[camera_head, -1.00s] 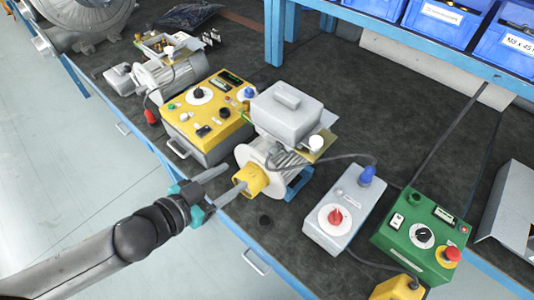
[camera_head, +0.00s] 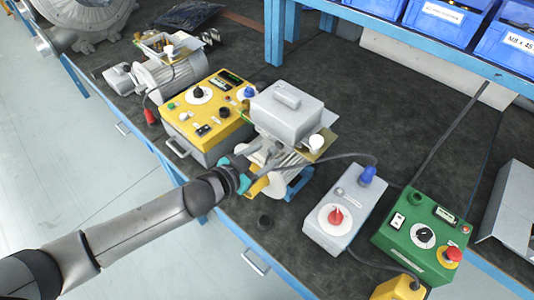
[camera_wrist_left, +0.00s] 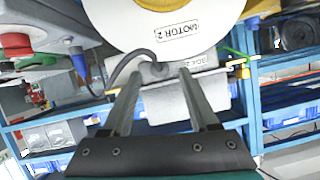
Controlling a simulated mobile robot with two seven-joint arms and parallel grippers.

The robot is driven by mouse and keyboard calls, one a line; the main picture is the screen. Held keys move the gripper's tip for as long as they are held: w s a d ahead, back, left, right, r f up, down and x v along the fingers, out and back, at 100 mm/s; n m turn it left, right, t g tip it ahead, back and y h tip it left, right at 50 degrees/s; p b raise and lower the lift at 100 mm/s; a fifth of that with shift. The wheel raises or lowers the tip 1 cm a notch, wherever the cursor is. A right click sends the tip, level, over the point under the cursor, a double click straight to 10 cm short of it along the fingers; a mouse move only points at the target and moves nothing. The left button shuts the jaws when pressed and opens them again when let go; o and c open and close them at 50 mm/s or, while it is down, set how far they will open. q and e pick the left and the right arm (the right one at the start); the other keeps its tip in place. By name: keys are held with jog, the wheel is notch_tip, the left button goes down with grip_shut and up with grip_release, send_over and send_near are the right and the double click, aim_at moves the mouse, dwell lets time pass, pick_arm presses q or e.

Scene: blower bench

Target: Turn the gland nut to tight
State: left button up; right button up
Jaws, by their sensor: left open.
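The motor (camera_head: 280,160), labelled MOTOR 2, stands at the bench's front with a grey terminal box (camera_head: 286,108) on top. In the left wrist view it appears upside down: its pale round end (camera_wrist_left: 205,20) fills the top, with the terminal box (camera_wrist_left: 205,100) below. A black cable curves to a grey fitting at the box, apparently the gland nut (camera_wrist_left: 156,70), seen between my fingers. Its setting cannot be told. My left gripper (camera_head: 262,168) is open in front of the motor end, partly covering its yellow hub (camera_head: 259,187). The left wrist view shows its two fingers (camera_wrist_left: 158,88) apart, nothing visibly gripped.
A yellow control box (camera_head: 210,115) stands left of the motor. A grey switch box (camera_head: 343,210) with a red knob and blue plug, and a green control box (camera_head: 422,235), stand right. Blue shelf posts (camera_head: 273,30) rise behind.

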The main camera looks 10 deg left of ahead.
pick_arm(q)
jog(key=shift+x, duration=0.9)
grip_shut()
